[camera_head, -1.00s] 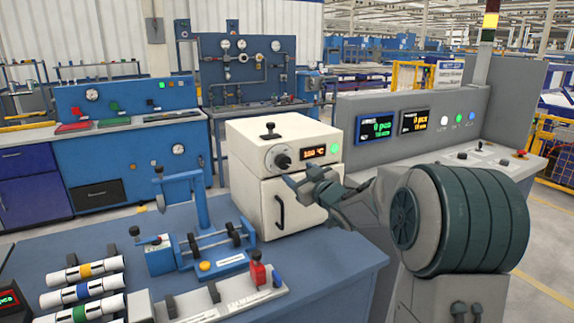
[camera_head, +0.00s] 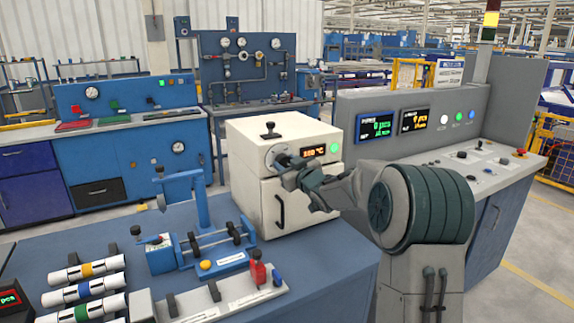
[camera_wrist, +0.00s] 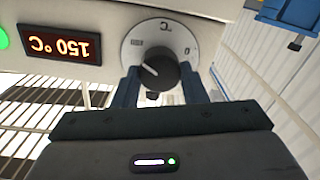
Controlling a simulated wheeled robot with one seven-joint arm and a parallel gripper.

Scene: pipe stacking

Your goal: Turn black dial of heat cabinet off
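The cream heat cabinet (camera_head: 250,150) stands on the blue bench with its door shut. Its black dial (camera_wrist: 158,70) sits on a pale round scale plate (camera_wrist: 140,42) in the wrist view, which shows the panel upside down. The dial's white pointer mark is toward the picture's left. My gripper (camera_wrist: 160,82) is open, with one finger on each side of the dial; I cannot tell whether they touch it. In the head view my gripper (camera_head: 284,170) is at the cabinet front and mostly hides the dial.
The cabinet's lit display (camera_wrist: 60,45) reads 150 °C beside a green light (camera_wrist: 3,40). The door handle (camera_head: 281,210) is below. A blue clamp fixture (camera_head: 200,245) and banded pipes (camera_head: 85,292) lie to the left on the bench.

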